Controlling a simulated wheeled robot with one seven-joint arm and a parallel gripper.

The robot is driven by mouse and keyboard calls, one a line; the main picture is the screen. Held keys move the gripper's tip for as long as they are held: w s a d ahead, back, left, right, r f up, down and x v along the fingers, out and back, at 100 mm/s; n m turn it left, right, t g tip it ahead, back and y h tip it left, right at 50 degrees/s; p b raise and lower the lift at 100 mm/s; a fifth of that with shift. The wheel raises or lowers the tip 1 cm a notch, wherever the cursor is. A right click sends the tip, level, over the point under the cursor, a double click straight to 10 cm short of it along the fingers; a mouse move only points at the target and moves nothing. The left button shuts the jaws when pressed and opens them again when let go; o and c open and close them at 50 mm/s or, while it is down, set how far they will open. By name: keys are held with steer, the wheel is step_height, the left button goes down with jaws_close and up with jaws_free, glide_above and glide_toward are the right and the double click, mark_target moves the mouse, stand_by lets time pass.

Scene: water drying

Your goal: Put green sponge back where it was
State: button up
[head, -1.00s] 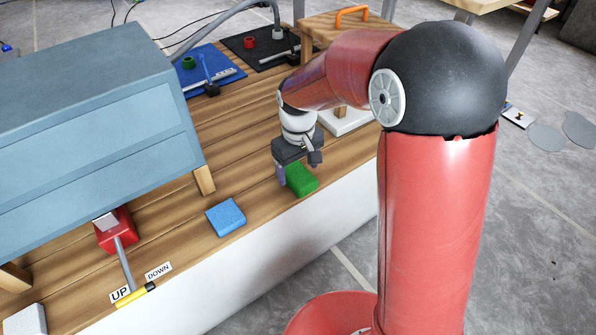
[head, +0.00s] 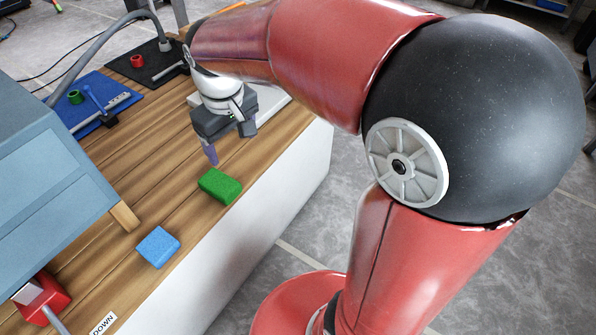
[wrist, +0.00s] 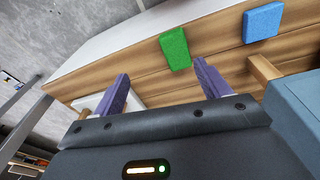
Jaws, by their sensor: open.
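The green sponge (head: 220,186) lies flat on the wooden tabletop (head: 170,200) near its front edge. It also shows in the wrist view (wrist: 175,49), beyond the fingertips. My gripper (head: 227,152) is above the table, up and slightly behind the sponge in the head view, not touching it. In the wrist view my gripper (wrist: 162,75) has two purple fingers spread wide apart with nothing between them. A blue sponge (head: 158,247) lies on the table to the lower left of the green one, and it shows at the upper right of the wrist view (wrist: 262,22).
A blue-grey cabinet (head: 50,190) stands on the left of the table. A red lever base (head: 42,297) is at the lower left. Blue (head: 98,92) and black (head: 150,72) mats with small items lie at the back. The wood around the green sponge is clear.

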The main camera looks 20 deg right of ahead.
steer(key=s+d+r+m+t, duration=0.1)
steer(key=s+d+m+t, duration=0.1)
steer(key=s+d, duration=0.2)
steer(key=s+d+r+m+t, duration=0.1)
steer(key=s+d, duration=0.4)
steer(key=s, duration=0.6)
steer(key=shift+s+m+t, duration=0.25)
steer(key=shift+m+t, duration=0.35)
steer(key=shift+m, duration=0.4)
steer(key=shift+r, duration=0.25)
